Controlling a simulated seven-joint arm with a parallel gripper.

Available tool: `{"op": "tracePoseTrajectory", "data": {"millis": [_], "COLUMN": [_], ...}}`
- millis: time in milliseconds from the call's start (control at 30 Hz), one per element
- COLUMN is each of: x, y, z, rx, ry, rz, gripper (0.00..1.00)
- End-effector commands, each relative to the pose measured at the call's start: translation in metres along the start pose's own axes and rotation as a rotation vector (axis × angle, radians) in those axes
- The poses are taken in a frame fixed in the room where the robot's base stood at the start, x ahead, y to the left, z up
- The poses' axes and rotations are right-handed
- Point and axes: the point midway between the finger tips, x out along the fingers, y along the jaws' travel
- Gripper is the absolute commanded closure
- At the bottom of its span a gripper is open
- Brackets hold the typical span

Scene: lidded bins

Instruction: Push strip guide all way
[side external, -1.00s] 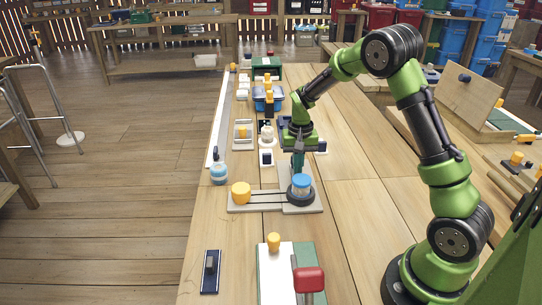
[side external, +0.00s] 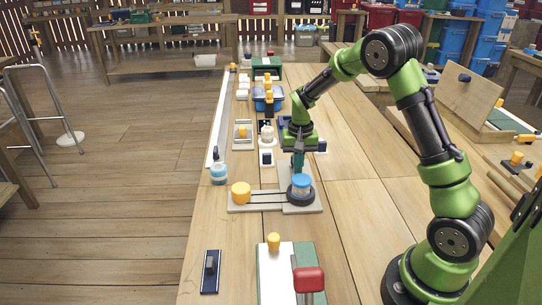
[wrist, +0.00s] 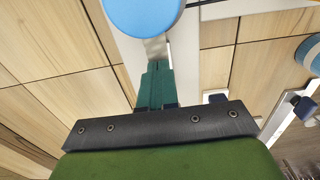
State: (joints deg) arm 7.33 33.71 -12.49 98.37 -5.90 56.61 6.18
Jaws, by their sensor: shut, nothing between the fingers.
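I cannot tell for certain which part is the strip guide. A long white strip (side external: 221,112) runs along the left edge of the bench, with a dark knob (side external: 215,154) near its close end. That knob also shows at the right of the wrist view (wrist: 302,108). My gripper (side external: 298,172) points down just behind a blue-topped round piece (side external: 301,181) on a black disc. In the wrist view my gripper's teal fingers (wrist: 155,66) are together and empty, close to the blue top (wrist: 143,14). Whether they touch anything is unclear.
A yellow knob (side external: 240,192) shares the pale base plate (side external: 268,207) with the black disc. A blue-and-white jar (side external: 219,174) stands by the strip. Bare bench lies to the right of the plate.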

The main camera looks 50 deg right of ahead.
Motion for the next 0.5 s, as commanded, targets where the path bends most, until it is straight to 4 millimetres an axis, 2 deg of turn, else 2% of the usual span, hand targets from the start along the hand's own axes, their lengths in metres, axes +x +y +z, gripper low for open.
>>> {"op": "tracePoseTrajectory", "data": {"millis": [33,500], "x": [0.008,0.008], "y": [-0.003,-0.003], "z": [0.006,-0.008], "rx": [-0.004,-0.005], "ry": [-0.02,-0.02], "rz": [0.003,0.002], "gripper": [1.0,1.0]}}
